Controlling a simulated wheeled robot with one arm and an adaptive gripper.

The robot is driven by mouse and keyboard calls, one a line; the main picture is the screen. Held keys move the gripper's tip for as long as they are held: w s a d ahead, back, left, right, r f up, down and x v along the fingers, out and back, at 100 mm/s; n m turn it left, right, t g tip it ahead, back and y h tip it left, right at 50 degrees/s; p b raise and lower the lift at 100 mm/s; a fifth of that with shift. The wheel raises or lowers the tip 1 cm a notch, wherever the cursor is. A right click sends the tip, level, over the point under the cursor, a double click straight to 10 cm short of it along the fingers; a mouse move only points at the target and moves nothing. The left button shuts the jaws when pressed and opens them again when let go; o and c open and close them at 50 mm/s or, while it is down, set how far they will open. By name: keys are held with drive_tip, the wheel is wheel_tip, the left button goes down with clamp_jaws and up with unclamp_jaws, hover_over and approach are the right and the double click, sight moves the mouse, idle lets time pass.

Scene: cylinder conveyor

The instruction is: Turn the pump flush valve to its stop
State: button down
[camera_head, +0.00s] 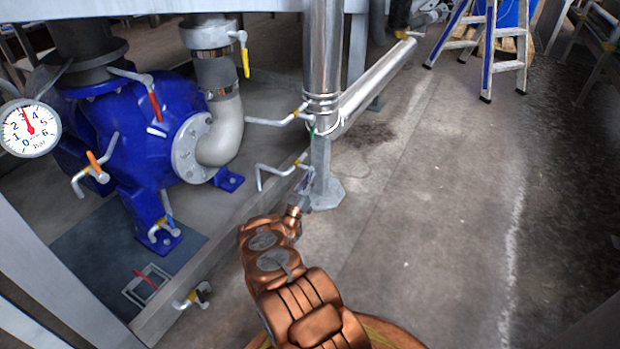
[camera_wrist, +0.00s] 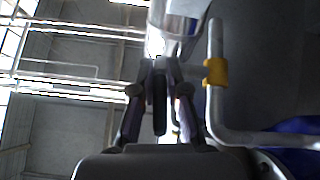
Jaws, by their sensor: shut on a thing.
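My gripper (camera_head: 303,188) is at the foot of the shiny vertical pipe, just below a bent grey pipe (camera_head: 272,169) with a yellow band. In the wrist view my gripper (camera_wrist: 160,70) has its two fingers closed around a dark, narrow valve handle (camera_wrist: 160,108). The bent grey pipe with its yellow band (camera_wrist: 215,72) runs just to the right of the fingers there. The handle is small and partly hidden by my gripper in the head view, so its angle and its stop cannot be made out. No label shows that names the valve.
A blue pump (camera_head: 130,130) with several small valves stands at the left. A pressure gauge (camera_head: 30,128) is at the left edge. The vertical metal pipe (camera_head: 322,60) and its floor post (camera_head: 321,175) stand close to my gripper. Floor at the right is clear up to a stepladder (camera_head: 489,45).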

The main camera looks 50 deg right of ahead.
drive_tip(key=c, duration=1.2)
unclamp_jaws()
drive_tip(key=shift+a+f, duration=0.4)
drive_tip(key=shift+a, duration=0.15)
drive_tip(key=shift+s+a, duration=0.45)
drive_tip(key=shift+a, duration=1.45)
drive_tip(key=shift+s+a, duration=0.4)
drive_tip(key=shift+a, duration=1.55)
drive_tip(key=shift+s+a, duration=0.45)
drive_tip(key=shift+a, duration=1.45)
